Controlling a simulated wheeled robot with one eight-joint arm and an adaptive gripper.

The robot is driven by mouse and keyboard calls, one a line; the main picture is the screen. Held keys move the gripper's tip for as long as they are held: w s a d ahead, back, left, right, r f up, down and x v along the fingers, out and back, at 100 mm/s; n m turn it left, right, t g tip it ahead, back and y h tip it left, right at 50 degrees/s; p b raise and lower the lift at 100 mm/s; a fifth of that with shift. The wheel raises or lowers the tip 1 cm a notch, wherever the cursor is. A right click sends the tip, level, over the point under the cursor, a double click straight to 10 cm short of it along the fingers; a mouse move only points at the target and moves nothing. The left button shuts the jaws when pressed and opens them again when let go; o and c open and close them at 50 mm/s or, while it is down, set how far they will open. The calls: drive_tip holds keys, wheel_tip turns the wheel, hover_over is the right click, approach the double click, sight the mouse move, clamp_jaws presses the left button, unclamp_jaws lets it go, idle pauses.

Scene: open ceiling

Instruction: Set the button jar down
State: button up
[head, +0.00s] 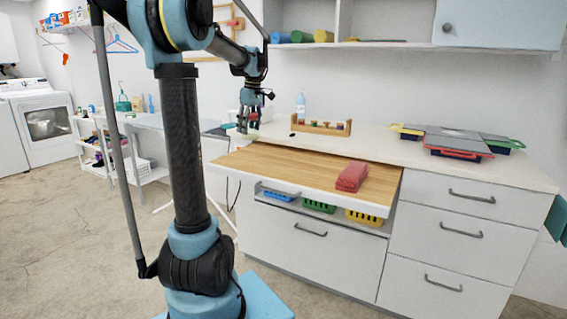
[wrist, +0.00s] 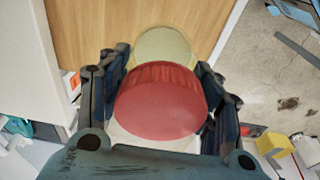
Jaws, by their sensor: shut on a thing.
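The button jar shows in the wrist view as a round red lid (wrist: 160,100) between the two dark fingers of my gripper (wrist: 160,105). My gripper is shut on it. A pale yellow disc shows just beyond the lid, over wood; I cannot tell whether it is part of the jar. The jar's contents are hidden. In the head view my gripper (head: 245,124) is near the left end of the wooden pull-out board (head: 290,163), by the white counter (head: 400,150). I cannot tell whether the jar touches a surface.
A red folded cloth or block (head: 352,177) lies on the board's right part. A wooden rack (head: 320,128) and a bottle (head: 300,106) stand on the counter behind. Grey-topped cases (head: 460,140) sit at the right. The board's middle is clear.

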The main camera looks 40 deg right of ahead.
sight(253, 114)
drive_tip(key=shift+d+f, duration=0.15)
drive_tip(key=shift+f, duration=4.6)
drive_tip(key=shift+f, duration=0.1)
drive_tip(key=o, duration=1.2)
drive_tip(key=r, duration=0.4)
drive_tip(key=s+r, duration=0.1)
drive_tip(key=r, duration=0.7)
drive_tip(key=shift+s+d, duration=0.3)
drive_tip(key=shift+s, duration=0.05)
drive_tip(key=s+a+f+m, duration=0.1)
drive_tip(key=s+a+f, duration=0.1)
drive_tip(key=a, duration=0.6)
drive_tip(key=s+a+f, duration=0.2)
drive_tip(key=a+f, duration=0.1)
drive_tip(key=a, duration=0.6)
drive_tip(key=s+a+f+m, duration=0.1)
drive_tip(key=s+a+f, duration=0.1)
drive_tip(key=a, duration=0.6)
drive_tip(key=s+a+f, duration=0.5)
drive_tip(key=f, duration=0.1)
drive_tip(key=s+a+f+m, duration=0.1)
drive_tip(key=s+a+f, duration=0.4)
drive_tip(key=f, duration=0.1)
drive_tip(key=s+a+f+m, duration=0.1)
drive_tip(key=s+a+f, duration=0.4)
drive_tip(key=s+f, duration=0.1)
drive_tip(key=shift+s+a+f+t+h, duration=0.1)
drive_tip(key=shift+f+t+h, duration=0.2)
drive_tip(key=shift+f+t, duration=0.15)
